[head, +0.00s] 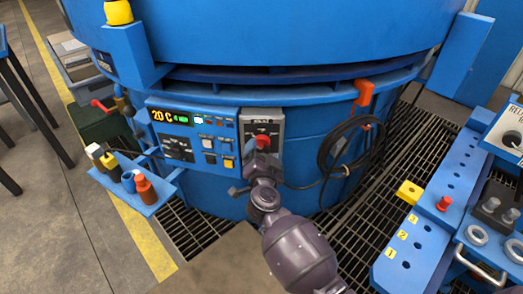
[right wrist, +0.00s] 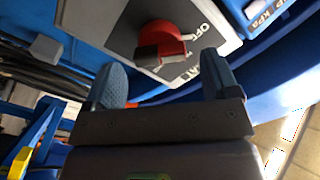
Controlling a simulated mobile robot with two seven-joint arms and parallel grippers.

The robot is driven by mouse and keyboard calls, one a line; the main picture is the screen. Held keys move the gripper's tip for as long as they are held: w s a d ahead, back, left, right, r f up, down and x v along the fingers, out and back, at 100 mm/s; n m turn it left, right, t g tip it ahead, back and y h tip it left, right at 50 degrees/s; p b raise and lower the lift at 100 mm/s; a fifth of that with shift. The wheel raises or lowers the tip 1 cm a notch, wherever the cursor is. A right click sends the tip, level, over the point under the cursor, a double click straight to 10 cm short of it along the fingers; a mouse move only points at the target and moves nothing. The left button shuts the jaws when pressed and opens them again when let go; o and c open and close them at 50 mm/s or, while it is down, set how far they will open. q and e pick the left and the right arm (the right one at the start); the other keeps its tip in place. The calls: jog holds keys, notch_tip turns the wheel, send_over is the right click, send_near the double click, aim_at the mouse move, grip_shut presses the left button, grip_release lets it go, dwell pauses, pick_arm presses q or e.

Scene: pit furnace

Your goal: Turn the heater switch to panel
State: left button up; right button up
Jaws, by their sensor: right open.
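The heater switch is a red rotary knob (head: 263,142) on a grey plate (head: 277,119) on the front of the blue furnace. It also shows in the right wrist view, where the knob (right wrist: 166,38) sits near the word OFF on the grey plate. A second label below it is partly hidden and hard to read. I cannot tell which label the knob points to. My right gripper (head: 256,173) is just in front of and below the knob. In the right wrist view, its open fingers (right wrist: 163,80) stand apart, with the knob beyond the gap, ungripped. My left gripper is out of view.
A control panel (head: 190,166) reading 20 C is left of the switch. A coiled black hose (head: 326,158) hangs to the right. A small blue shelf (head: 128,190) with bottles juts out at left. A blue bench (head: 402,266) stands at right. Floor grating lies below.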

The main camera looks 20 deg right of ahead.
jog(key=shift+x, duration=1)
jog(key=shift+c, duration=0.5)
jog(key=c, duration=0.8)
